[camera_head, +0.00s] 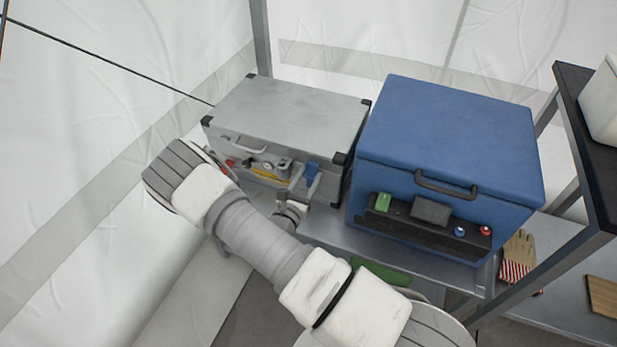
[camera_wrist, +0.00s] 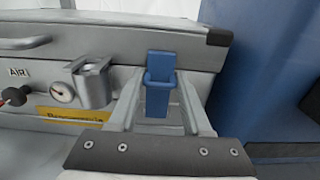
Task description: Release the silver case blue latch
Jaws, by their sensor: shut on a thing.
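The silver case (camera_head: 290,110) stands on the metal shelf, with its lid down. Its blue latch (camera_head: 312,170) is on the front near the right end. In the wrist view the blue latch (camera_wrist: 159,85) stands upright across the front of the case. My gripper (camera_head: 303,182) reaches the latch from the front. In the wrist view its two grey fingers (camera_wrist: 158,106) lie on either side of the latch and are shut on it. The latch's lower end is partly hidden between the fingers.
A large blue cooler box (camera_head: 445,145) stands close to the right of the silver case. A gauge (camera_wrist: 62,90), a grey metal fitting (camera_wrist: 92,84) and a yellow label (camera_wrist: 78,116) are left of the latch. A striped glove (camera_head: 518,255) hangs at the right.

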